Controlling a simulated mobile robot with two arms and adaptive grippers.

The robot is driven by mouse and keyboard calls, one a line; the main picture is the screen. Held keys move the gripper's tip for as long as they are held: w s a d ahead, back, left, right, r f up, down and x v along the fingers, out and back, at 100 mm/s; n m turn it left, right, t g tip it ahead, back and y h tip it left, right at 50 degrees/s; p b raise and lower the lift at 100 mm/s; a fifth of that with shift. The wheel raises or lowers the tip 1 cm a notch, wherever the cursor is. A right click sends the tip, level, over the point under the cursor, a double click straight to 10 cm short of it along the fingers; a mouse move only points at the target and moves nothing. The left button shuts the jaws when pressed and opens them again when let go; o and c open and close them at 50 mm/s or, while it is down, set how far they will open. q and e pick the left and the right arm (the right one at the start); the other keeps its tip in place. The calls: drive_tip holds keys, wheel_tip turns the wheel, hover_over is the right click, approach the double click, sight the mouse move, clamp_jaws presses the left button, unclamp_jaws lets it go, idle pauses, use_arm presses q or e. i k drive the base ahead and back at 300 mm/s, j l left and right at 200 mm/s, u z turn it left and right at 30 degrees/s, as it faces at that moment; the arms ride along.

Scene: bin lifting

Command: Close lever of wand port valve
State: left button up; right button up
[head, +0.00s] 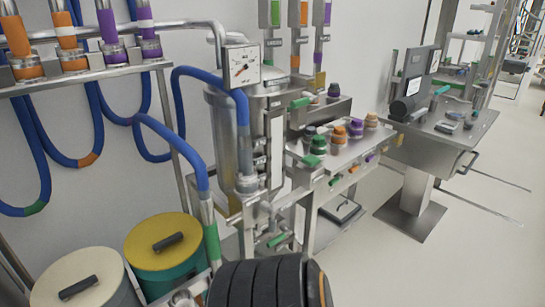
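Several green-handled levers show on the steel process rig in the head view. One green lever (301,103) is high beside the vertical steel cylinder (222,135). Another green lever (312,160) is at the front of the small bench, and a lower green lever (279,239) is on the piping under the cylinder. I cannot tell which of them belongs to the wand port valve, nor whether that valve is open or shut. A blue hose with a green-banded metal end (211,240) hangs left of the piping.
A yellow-lidded bin (162,260) and a cream-lidded bin (95,292) stand at lower left. Capped orange, green and purple ports line the bench (345,152). A steel table (437,138) stands at right. Floor (440,255) at lower right is clear.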

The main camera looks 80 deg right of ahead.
sight(272, 219)
drive_tip(key=z, duration=2.4)
